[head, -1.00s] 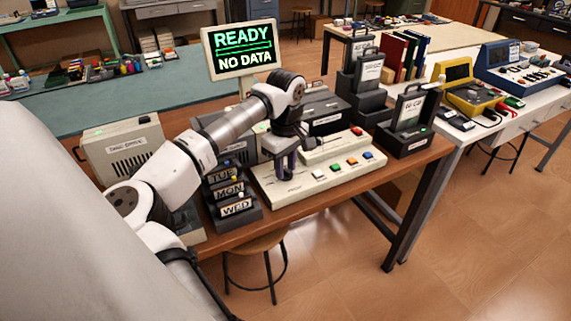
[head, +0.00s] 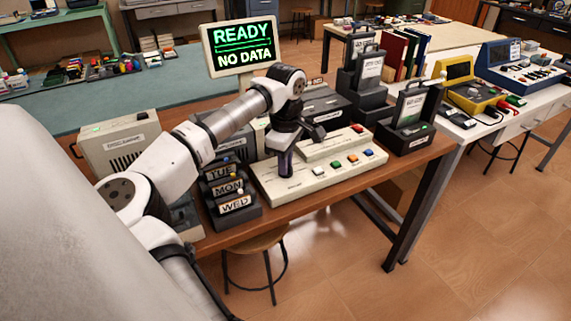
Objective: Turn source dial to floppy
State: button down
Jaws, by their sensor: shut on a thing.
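A cream control console (head: 300,191) lies on the brown workbench, with a row of white, green, blue and orange buttons on its right part. My gripper (head: 285,172) points down onto the left part of this console. It is shut, with its fingers together at the place of the source dial. The dial itself is hidden by the fingers, so its pointer and marks cannot be seen. A monitor (head: 241,46) behind reads "READY" and "NO DATA" in green and white.
A black rack (head: 233,215) with TUE, MON and WED labels stands close left of the console. A raised cream unit with a red button (head: 357,129) is just behind it. A black dock (head: 405,138) stands to the right. A stool (head: 262,240) is below.

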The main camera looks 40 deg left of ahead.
jog(key=shift+n+b, duration=0.6)
jog(key=shift+n, duration=1.5)
jog(key=c, duration=1.4)
grip_release()
jog(key=shift+c, duration=0.2)
notch_tip(320, 180, up, 14)
jog(key=shift+b, duration=0.3)
